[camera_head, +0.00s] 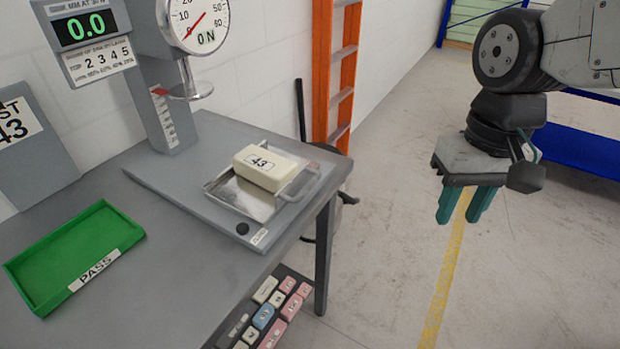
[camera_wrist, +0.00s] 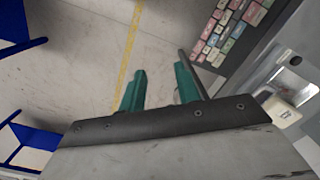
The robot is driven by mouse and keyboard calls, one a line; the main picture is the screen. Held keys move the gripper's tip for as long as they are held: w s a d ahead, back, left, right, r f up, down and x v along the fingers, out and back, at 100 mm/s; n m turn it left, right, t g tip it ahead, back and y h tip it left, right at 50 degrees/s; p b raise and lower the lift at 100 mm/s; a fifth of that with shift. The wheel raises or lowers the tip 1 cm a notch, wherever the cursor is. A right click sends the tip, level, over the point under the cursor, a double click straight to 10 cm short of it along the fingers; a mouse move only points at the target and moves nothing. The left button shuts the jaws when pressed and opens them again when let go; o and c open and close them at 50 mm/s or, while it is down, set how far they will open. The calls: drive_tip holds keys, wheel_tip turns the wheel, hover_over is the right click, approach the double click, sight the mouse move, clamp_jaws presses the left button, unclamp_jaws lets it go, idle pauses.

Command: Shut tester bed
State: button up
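The tester bed (camera_head: 240,196) is a shiny metal tray, slid out from under the press toward the table's right edge. A cream foam block (camera_head: 270,168) marked 43 lies on it. The bed's handle (camera_head: 298,187) is at its right end. The tester (camera_head: 165,95) stands behind, its round press plate (camera_head: 190,91) raised and clear of the block. My gripper (camera_head: 463,206) hangs over the floor, right of the table and apart from the bed. Its teal fingers are parted and empty; they also show in the wrist view (camera_wrist: 160,90).
A green PASS tray (camera_head: 75,255) sits on the table (camera_head: 150,285) at left. The dial reads near zero and the display shows 0.0. Several coloured labelled blocks (camera_head: 268,312) lie below the table's front edge. An orange ladder (camera_head: 322,70) leans behind. Floor between table and gripper is clear.

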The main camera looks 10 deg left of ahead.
drive_tip(key=w+a+f+m, duration=0.15)
drive_tip(key=w+a, duration=0.25)
drive_tip(key=a, duration=0.5)
drive_tip(key=w+a+f+m, duration=0.15)
drive_tip(key=w+a, duration=0.25)
drive_tip(key=a, duration=0.4)
drive_tip(key=m+t+y, duration=0.1)
drive_tip(key=m+y, duration=0.1)
drive_tip(key=m, duration=0.2)
approach(309, 185)
drive_tip(key=f, duration=0.2)
drive_tip(key=a+f, duration=0.1)
drive_tip(key=f, duration=0.4)
drive_tip(key=shift+a+f, duration=0.25)
drive_tip(key=shift+f, duration=0.1)
clamp_jaws()
